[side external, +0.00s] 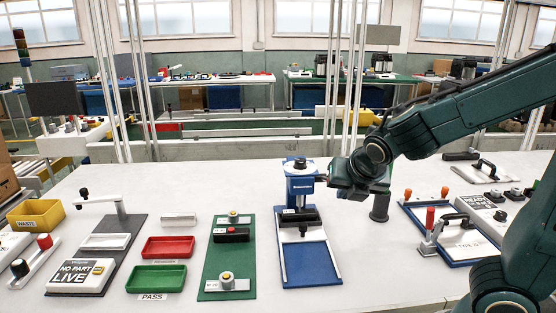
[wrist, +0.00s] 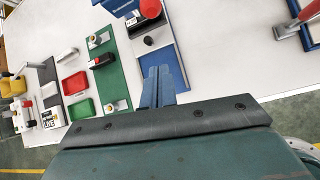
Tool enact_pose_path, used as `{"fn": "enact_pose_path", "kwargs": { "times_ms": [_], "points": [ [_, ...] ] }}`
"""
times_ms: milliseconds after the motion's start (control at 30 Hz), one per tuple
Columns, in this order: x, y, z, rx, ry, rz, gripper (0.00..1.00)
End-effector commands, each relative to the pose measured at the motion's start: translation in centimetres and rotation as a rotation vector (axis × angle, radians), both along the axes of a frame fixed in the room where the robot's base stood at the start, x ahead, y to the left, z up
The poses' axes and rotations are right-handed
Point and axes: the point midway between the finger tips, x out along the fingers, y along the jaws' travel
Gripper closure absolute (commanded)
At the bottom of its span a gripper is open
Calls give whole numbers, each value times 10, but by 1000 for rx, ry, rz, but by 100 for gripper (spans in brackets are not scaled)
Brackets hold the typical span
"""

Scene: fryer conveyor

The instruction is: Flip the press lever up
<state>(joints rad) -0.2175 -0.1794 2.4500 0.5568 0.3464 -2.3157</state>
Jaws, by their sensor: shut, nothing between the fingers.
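The blue press (side external: 300,186) stands at the middle of the white table, with a black block (side external: 299,215) low on its front. A black ball knob (side external: 303,229), which looks like the lever's end, hangs low in front of that block. In the wrist view the ball knob (wrist: 148,40) shows beyond my fingertips. My gripper (side external: 322,179) is just right of the press's upper part; whether it touches cannot be told. In the wrist view my gripper (wrist: 157,72) has its fingers together, with nothing held.
The press's blue base (side external: 307,265) has a clear front. A green fixture plate (side external: 212,268) lies to its left, with red (side external: 168,253) and green (side external: 138,287) trays beyond. A dark post (side external: 380,208) and a blue-framed clamp fixture (side external: 475,263) stand to the right.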

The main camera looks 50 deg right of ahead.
Motion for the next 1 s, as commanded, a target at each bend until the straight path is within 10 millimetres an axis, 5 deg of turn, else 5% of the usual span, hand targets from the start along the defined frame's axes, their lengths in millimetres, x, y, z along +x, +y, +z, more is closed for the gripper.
{"fn": "enact_pose_path", "kwargs": {
  "times_ms": [367,1000],
  "points": [
    [6,-5,-10,0,3,-2,100],
    [36,-30,-58,1,2,-3,100]
  ]
}}
